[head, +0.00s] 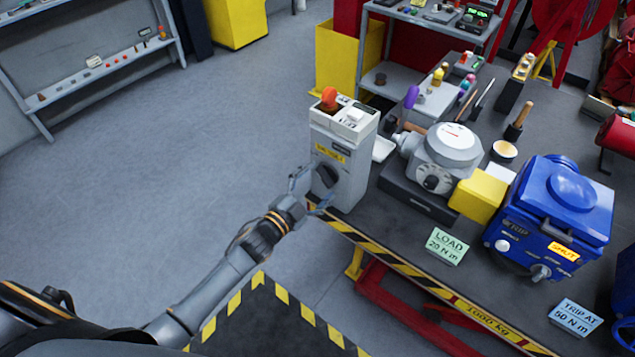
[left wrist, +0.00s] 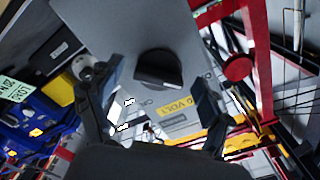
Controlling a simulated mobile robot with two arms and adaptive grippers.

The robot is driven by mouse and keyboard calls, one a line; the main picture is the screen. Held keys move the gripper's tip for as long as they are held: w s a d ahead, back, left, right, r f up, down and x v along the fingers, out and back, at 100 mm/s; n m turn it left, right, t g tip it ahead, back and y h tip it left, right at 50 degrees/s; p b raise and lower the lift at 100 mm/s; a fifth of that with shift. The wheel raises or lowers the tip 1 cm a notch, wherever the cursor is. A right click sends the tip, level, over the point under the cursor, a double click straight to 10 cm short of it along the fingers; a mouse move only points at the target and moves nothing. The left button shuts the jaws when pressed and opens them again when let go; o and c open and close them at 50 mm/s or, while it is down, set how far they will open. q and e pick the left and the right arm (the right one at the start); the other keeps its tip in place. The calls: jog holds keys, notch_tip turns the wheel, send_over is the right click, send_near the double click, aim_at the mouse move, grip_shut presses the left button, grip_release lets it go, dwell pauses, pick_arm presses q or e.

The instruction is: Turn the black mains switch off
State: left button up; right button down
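The black mains switch (head: 327,175) is a round rotary knob on the front of a grey box (head: 345,190) at the left end of the bench. In the left wrist view the black switch (left wrist: 158,68) has a raised bar across it and sits between my fingers in the picture. My left gripper (head: 312,191) is open in front of the switch, with one finger to each side of it. I see no clear contact, and the gap to the knob is hard to judge. My right gripper is not in view.
An orange-red knob (head: 329,97) tops the grey box. To its right stand a grey valve actuator (head: 447,150), a yellow block (head: 478,196) and a blue actuator (head: 555,210). The bench edge has black-yellow stripes (head: 400,268). The floor (head: 200,150) on the left is clear.

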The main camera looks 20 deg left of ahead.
pick_arm(q)
jog(key=v, duration=1.2)
dwell(0.4)
jog(key=s+a+f+n+g+y+b, duration=0.15)
jog(key=s+f, duration=0.25)
jog(key=f, duration=0.7)
jog(key=s+a+f+n+g+y+b, duration=0.1)
jog(key=s+a+f+n+g+y, duration=0.2)
jog(key=f, duration=0.8)
jog(key=s+f+n+g+y+b, duration=0.1)
jog(key=s+f+n+g, duration=0.3)
jog(key=f, duration=0.7)
jog(key=s+d+f+g+b, duration=0.1)
jog(key=s+f+g, duration=0.1)
jog(key=s+f, duration=0.4)
jog(key=s+f+n+g+b, duration=0.1)
jog(key=s+f+g, duration=0.2)
jog(key=s, duration=0.9)
jog(key=s+d+f+n+g+b, duration=0.1)
jog(key=s+f+g, duration=0.1)
jog(key=s+f, duration=0.7)
jog(key=shift+s+d+f+y, duration=0.3)
jog(key=shift+s+f+y, duration=0.05)
jog(key=shift+n+g, duration=0.25)
